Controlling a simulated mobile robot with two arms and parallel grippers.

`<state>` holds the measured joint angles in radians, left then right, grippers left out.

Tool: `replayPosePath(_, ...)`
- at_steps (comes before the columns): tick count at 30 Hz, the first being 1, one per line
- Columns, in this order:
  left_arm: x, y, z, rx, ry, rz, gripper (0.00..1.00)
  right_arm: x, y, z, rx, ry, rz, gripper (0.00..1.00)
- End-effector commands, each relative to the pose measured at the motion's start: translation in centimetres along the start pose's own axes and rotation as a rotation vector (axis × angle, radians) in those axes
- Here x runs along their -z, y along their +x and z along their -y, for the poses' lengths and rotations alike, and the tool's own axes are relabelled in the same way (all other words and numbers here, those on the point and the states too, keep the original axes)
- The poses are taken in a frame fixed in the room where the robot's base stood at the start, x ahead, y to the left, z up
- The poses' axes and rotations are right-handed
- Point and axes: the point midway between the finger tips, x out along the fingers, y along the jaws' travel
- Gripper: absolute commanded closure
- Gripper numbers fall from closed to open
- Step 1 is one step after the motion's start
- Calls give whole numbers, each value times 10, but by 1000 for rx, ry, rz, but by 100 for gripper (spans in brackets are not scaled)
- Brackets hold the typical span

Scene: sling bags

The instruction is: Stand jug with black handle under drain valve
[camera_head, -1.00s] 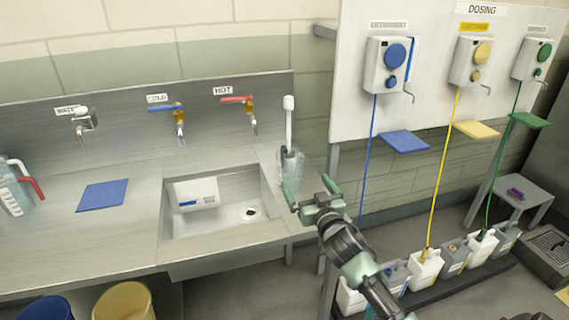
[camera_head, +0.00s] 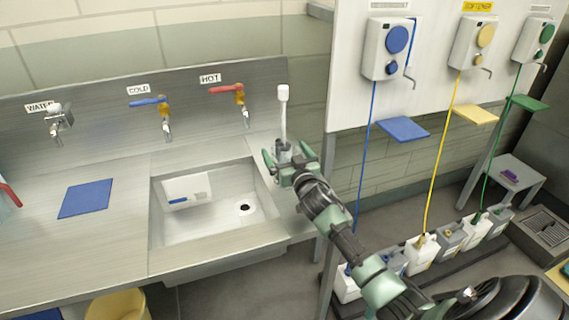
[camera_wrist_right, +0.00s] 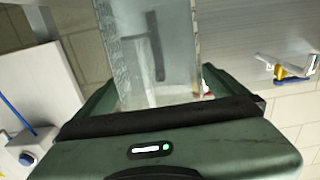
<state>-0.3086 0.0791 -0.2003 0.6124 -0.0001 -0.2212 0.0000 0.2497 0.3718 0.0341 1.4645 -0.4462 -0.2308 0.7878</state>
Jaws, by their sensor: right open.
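A clear container (camera_head: 283,147) stands on the counter right of the sink, with a white-headed brush (camera_head: 283,95) upright in it. In the right wrist view the clear container (camera_wrist_right: 155,55) lies between my fingers, and a dark upright shape shows through its wall; I cannot tell whether it is a black handle. My right gripper (camera_head: 287,160) is open, its fingers on either side of the container; contact cannot be told. A jug with a red handle (camera_head: 9,195) is cut off at the left edge. No drain valve can be made out. My left gripper is out of view.
The sink (camera_head: 215,222) holds a white labelled item (camera_head: 187,188). Taps marked water, cold (camera_head: 160,112) and hot (camera_head: 236,100) are above. A blue mat (camera_head: 85,199) lies on the left counter. Dosing units, hoses and several canisters (camera_head: 422,255) are on the right.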

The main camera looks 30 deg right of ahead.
Motion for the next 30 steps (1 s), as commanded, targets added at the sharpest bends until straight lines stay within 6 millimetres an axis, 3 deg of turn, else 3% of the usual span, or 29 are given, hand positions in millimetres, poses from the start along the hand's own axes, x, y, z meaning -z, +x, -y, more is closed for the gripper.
replayPosePath(9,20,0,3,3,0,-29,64,-1,7,0,1,1,0,0)
replayPosePath(18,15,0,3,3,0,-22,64,-1,6,0,1,1,1,83)
replayPosePath(20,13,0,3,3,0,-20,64,0,7,0,1,0,0,89)
replayPosePath(26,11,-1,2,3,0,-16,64,2,7,0,0,0,-1,89)
replayPosePath(30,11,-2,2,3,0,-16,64,21,7,0,1,-3,-5,89)
